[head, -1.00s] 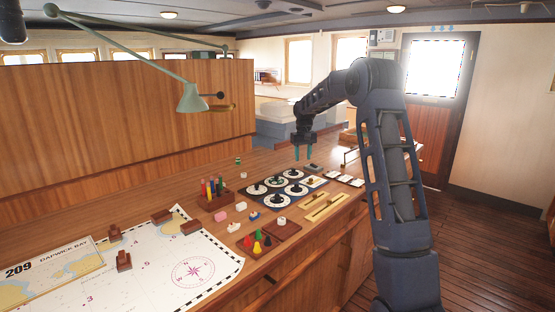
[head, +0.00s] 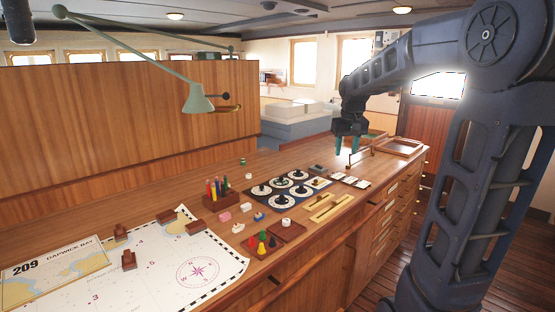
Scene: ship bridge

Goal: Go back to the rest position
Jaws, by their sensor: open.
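My gripper (head: 347,146) hangs from my arm over the far right part of the wooden chart table (head: 140,208). Its two teal fingers point down and are apart, with nothing visible between them. It is near a thin metal rail (head: 360,157) and beyond the row of white cards (head: 350,180). I cannot tell how far the fingertips are above the table top.
The table holds a dark panel of round dials (head: 289,189), a block of coloured pegs (head: 216,193), a tray (head: 288,230), coloured pawns (head: 262,243), a chart (head: 150,265) and a wooden tray (head: 399,147). A green lamp (head: 198,98) overhangs the left. Wooden floor lies at right.

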